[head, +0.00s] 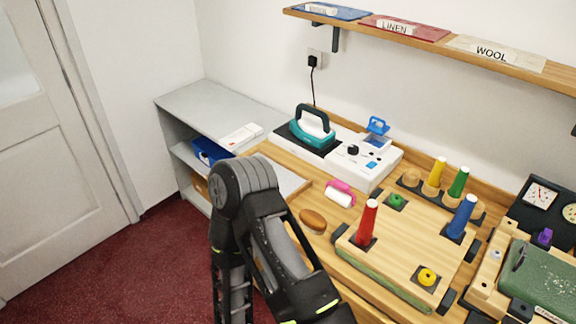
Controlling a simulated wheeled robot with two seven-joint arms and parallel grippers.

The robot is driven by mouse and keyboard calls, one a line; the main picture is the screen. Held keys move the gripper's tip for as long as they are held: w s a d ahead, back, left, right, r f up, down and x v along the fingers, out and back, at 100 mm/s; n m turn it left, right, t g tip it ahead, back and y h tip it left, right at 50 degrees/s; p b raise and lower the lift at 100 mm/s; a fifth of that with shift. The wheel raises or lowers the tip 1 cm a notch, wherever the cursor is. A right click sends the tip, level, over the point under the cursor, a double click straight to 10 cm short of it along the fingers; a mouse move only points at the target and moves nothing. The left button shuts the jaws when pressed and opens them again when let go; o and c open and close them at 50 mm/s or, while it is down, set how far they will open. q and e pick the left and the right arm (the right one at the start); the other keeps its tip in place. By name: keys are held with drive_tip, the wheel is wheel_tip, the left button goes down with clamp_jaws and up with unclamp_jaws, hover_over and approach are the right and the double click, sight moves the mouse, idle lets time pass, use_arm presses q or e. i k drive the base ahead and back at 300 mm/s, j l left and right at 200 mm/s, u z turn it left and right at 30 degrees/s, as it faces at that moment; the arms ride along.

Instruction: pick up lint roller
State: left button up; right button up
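The lint roller (340,193), with a pink handle part and a white roll, lies on the wooden counter just in front of the white device. It is in plain sight and nothing holds it. One of my dark arms comes up from the bottom edge, with its bent joint left of the lint roller and apart from it in the picture. No fingertips of either gripper show in the head view.
A brown oval object (313,221) lies near the roller. Right of it stands a wooden board (400,245) with red, yellow, green and blue pegs. A shelf (540,66) overhangs the back.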

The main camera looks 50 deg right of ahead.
sight(337, 192)
drive_tip(key=i+z, duration=0.25)
drive_tip(key=i, duration=0.55)
drive_tip(key=i+j+z, duration=0.25)
drive_tip(key=i, duration=0.55)
drive_tip(key=l+z, duration=0.1)
drive_tip(key=z, duration=3.25)
